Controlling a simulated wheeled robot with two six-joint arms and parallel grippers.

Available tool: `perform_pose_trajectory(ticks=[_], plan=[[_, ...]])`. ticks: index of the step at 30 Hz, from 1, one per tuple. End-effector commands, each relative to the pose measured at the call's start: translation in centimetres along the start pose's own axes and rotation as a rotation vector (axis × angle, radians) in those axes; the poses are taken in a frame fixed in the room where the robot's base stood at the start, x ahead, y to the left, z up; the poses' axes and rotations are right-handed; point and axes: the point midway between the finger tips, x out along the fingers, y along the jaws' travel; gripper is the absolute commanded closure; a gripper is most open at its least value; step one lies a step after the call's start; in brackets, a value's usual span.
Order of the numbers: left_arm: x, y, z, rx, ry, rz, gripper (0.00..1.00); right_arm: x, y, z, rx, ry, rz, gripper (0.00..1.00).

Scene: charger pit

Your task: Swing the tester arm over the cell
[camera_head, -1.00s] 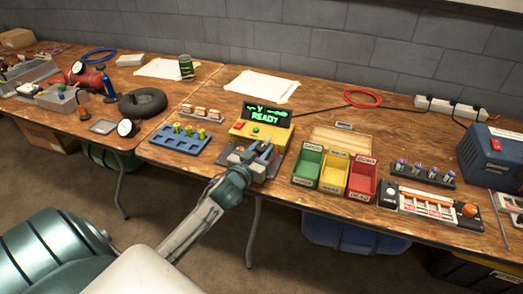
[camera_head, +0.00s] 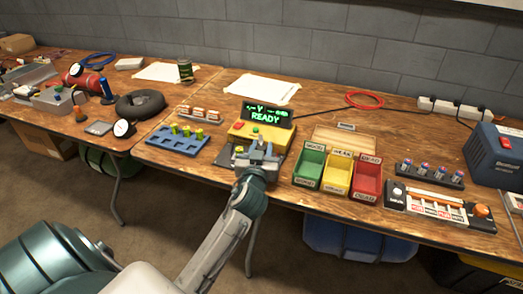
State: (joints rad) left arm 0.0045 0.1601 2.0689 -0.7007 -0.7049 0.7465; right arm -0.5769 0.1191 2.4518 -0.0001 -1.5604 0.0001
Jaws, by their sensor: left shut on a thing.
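The yellow tester (camera_head: 247,133) stands near the front edge of the table, its screen (camera_head: 266,114) reading READY in green. It has a red button and a green button. My left gripper (camera_head: 258,152) is at the tester's front, over its dark base (camera_head: 225,156), and is shut on the tester arm. The jaws and wrist hide most of the tester arm and whatever lies beneath, so I cannot make out the cell. A blue rack (camera_head: 178,142) with several green-and-yellow cells stands left of the tester. My right gripper is out of view.
Green (camera_head: 307,174), yellow (camera_head: 338,178) and red (camera_head: 367,183) bins stand right of the tester. Further right are a rack of cells (camera_head: 430,176) and a grey panel (camera_head: 438,207) with an orange knob. White paper (camera_head: 263,88) lies behind on clear table.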

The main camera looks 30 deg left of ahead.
Motion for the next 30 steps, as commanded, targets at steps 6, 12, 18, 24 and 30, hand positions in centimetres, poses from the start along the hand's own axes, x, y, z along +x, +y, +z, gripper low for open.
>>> perform_pose_trajectory(ticks=[6,12,18,24,30], plan=[[0.0,0.0,-0.1,-0.002,0.001,0.001,0.62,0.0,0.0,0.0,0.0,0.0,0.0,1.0],[0.0,0.0,-0.1,-0.001,0.0,0.001,0.48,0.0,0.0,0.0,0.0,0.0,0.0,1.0],[-0.2,0.0,0.0,-0.001,-0.001,0.001,0.48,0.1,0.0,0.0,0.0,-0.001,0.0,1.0],[-3.0,0.0,0.1,-0.003,-0.002,0.001,0.48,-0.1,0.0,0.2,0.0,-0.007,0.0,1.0],[-7.2,0.0,0.2,-0.006,-0.004,0.001,0.48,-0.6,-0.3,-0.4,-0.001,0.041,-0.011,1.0]])
